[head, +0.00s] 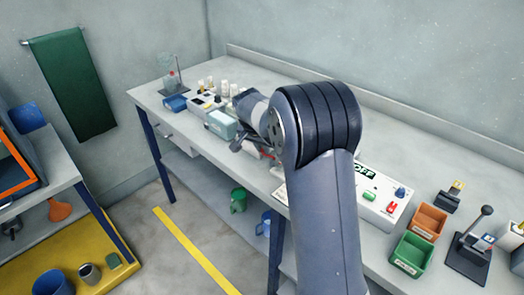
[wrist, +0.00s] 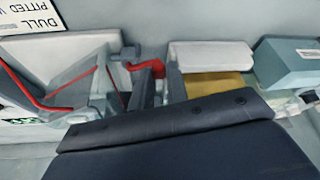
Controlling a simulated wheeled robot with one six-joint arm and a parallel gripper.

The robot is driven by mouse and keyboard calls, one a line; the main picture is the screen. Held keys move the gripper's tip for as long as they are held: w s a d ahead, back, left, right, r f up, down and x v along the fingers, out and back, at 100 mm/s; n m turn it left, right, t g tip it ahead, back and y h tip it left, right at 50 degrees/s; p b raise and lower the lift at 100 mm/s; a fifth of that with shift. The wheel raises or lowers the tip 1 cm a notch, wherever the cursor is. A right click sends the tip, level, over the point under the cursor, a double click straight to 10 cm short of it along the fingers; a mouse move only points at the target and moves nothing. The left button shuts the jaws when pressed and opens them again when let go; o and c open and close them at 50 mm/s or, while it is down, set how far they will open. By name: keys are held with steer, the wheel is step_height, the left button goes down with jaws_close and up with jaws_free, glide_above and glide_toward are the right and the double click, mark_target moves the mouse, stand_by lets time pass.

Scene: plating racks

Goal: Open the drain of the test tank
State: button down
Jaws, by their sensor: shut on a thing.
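The test tank (wrist: 85,78) is a clear box with red edging at the left of the wrist view, and a bit of red (head: 268,153) shows beside my arm in the head view. My gripper (wrist: 148,75) has its two grey fingers on either side of a small red part, which looks like the drain lever (wrist: 130,71). The fingers are shut on it. The lower part of the lever and the drain outlet are hidden behind my wrist. In the head view my arm covers most of the tank and the gripper.
A pale teal box (head: 221,124) stands close to my wrist, and it also shows in the wrist view (wrist: 290,62). A white control box (head: 378,205), an orange bin (head: 428,222) and a green bin (head: 412,254) stand to the right. A wall runs behind the bench.

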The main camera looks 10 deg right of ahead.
steer(key=shift+w+d+m, duration=0.1)
steer(key=shift+w+m, duration=0.1)
steer(key=shift+m, duration=0.4)
steer(key=c, duration=1.4)
jaws_free()
steer(key=shift+r, duration=0.1)
steer(key=v, duration=1)
steer(key=shift+a+r+b, duration=0.25)
steer(key=shift+r+b, duration=0.05)
steer(key=shift+b, duration=0.1)
